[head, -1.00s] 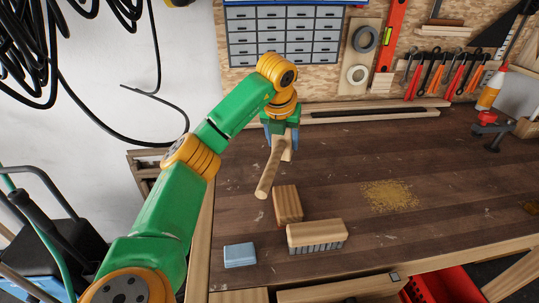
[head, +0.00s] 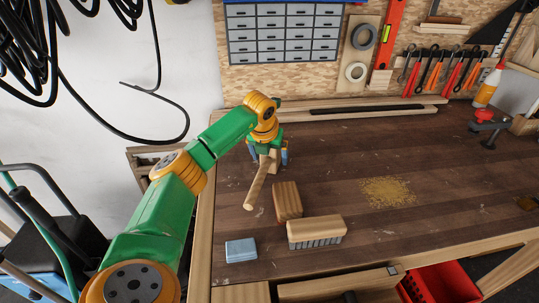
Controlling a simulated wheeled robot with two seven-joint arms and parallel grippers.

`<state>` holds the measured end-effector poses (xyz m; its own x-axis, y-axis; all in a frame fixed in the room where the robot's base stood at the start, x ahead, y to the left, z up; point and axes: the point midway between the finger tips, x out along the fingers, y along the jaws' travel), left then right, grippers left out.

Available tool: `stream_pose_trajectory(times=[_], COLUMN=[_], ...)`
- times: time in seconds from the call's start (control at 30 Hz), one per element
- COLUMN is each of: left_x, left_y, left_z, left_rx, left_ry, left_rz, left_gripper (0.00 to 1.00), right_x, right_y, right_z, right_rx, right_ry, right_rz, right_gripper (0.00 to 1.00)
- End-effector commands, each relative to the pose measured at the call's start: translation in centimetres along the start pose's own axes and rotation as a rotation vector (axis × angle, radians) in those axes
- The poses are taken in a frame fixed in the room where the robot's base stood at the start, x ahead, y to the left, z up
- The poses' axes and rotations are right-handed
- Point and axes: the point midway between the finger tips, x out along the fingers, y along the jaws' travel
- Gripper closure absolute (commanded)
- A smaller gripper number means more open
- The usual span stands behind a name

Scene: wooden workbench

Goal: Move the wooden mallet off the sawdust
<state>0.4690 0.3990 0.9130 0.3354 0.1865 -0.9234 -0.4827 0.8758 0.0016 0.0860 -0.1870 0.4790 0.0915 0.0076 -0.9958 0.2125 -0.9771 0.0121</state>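The wooden mallet (head: 257,186) is at the left back of the workbench, its pale handle slanting down toward the front left. My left gripper (head: 269,157) is above its head, with blue fingers on both sides, shut on it. The gripper partly hides the mallet's head. I cannot tell whether the mallet touches the bench. The sawdust (head: 388,191) is a yellow patch on the right half of the bench, well apart from the mallet. My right gripper is not in view.
A wooden block (head: 287,200), a brush (head: 316,230) and a light blue block (head: 241,250) lie in front of the mallet. Wooden strips (head: 350,110) lie along the back. A red clamp (head: 486,120) stands at the right. The bench between strips and sawdust is clear.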

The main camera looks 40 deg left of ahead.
Motion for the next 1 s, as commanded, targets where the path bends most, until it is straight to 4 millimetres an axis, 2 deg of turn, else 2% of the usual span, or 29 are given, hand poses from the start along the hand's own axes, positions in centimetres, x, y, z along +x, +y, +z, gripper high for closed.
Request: stream_pose_trajectory(times=[0.2, 0.33, 0.73, 0.83, 1.0], left_x=[-0.1, -1.1, -10.4, -11.7, -12.3], left_y=[0.0, -0.1, -0.1, -0.1, 0.0], left_z=[0.0, 0.2, 0.2, 0.2, 0.1], left_rx=[0.0, 0.0, 0.001, 0.001, 0.0], left_ry=[0.0, -0.002, -0.004, -0.003, -0.001], left_rz=[0.0, -0.002, -0.003, -0.002, 0.0], left_gripper=[0.08, 0.08, 0.08, 0.08, 0.08], right_x=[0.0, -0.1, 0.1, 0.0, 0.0], right_y=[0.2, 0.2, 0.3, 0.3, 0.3], right_z=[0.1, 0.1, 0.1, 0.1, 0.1], right_rx=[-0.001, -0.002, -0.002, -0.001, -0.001], right_ry=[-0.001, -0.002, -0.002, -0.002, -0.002], right_rz=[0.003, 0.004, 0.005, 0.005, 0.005], right_gripper=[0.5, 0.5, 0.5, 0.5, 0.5])
